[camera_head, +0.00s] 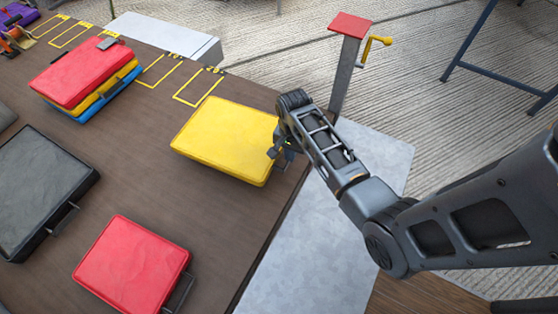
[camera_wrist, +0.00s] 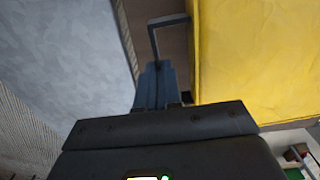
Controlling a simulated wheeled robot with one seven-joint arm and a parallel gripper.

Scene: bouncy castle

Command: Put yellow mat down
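The yellow mat (camera_head: 228,138) is a thick slab near the right edge of the brown table (camera_head: 150,205). My gripper (camera_head: 282,152) is at the mat's right side, partly hidden behind my arm. In the wrist view the yellow mat (camera_wrist: 255,55) fills the right, and its grey metal handle (camera_wrist: 154,38) runs down to my gripper (camera_wrist: 157,82). The fingers look closed together on this handle. The mat looks about level; I cannot tell whether it rests on the table or hangs just above it.
A red mat (camera_head: 85,72) lies on top of yellow and blue ones at the back left. Another red mat (camera_head: 132,264) and a black mat (camera_head: 40,188) lie nearer. Yellow outlines (camera_head: 198,88) mark the table's far edge. A red-topped post (camera_head: 348,60) stands beyond.

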